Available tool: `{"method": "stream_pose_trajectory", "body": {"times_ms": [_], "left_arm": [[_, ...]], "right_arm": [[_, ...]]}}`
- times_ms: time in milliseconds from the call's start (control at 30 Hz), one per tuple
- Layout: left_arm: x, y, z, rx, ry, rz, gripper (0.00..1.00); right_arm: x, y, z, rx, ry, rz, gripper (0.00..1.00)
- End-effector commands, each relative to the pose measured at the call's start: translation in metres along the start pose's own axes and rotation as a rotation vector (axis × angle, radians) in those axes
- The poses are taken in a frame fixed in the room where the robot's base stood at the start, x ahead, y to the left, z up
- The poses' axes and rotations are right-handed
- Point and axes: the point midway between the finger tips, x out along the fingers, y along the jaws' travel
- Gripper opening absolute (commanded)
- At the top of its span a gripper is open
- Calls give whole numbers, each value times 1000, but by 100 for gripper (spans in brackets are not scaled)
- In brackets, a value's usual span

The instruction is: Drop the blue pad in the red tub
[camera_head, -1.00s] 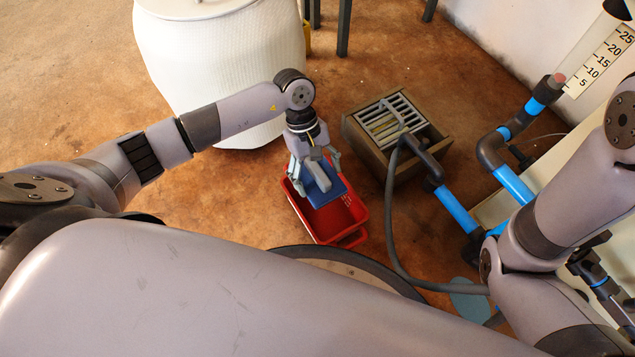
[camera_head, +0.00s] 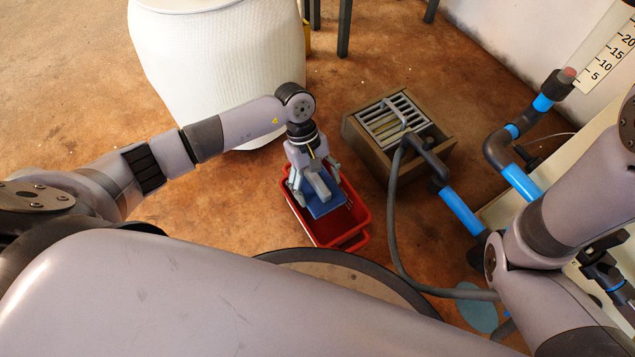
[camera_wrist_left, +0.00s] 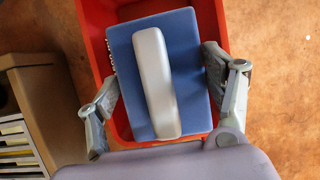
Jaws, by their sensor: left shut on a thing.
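The blue pad (camera_head: 328,208), a flat block with a grey grip bar on top, is held over the red tub (camera_head: 356,226). My left gripper (camera_head: 315,179) is shut on the pad, pointing down above the tub. In the left wrist view, the pad (camera_wrist_left: 193,105) lies between the two fingers, with the tub (camera_wrist_left: 97,22) behind it and its red rim showing around. I cannot tell how far the pad is above the tub's floor.
A wooden box with a metal grate (camera_head: 405,130) stands right of the tub. A large white woven basket (camera_head: 215,65) stands behind my left arm. A grey hose (camera_head: 393,220) and black-and-blue pipes (camera_head: 462,210) run at the right. Brown floor left of the tub is clear.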

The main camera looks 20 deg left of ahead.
Motion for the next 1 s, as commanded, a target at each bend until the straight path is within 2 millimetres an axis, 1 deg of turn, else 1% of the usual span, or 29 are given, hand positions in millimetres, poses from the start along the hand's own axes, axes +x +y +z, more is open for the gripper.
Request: {"method": "stream_pose_trajectory", "body": {"times_ms": [33,333,633,733,867,933,1000], "left_arm": [[-1,0,0,0,0,1,75],[-1,0,0,0,0,1,94],[-1,0,0,0,0,1,94],[-5,0,2,0,-1,1,94],[-18,0,8,0,-2,2,94],[-36,1,6,0,3,3,94],[-51,0,7,0,3,2,94]], "right_arm": [[0,0,0,0,0,0,33],[0,0,0,0,-1,0,33],[1,0,1,0,-1,0,33],[4,1,2,0,-2,0,33],[17,4,7,0,-4,1,33],[27,6,10,0,1,0,33],[32,8,14,1,-2,4,33]]}}
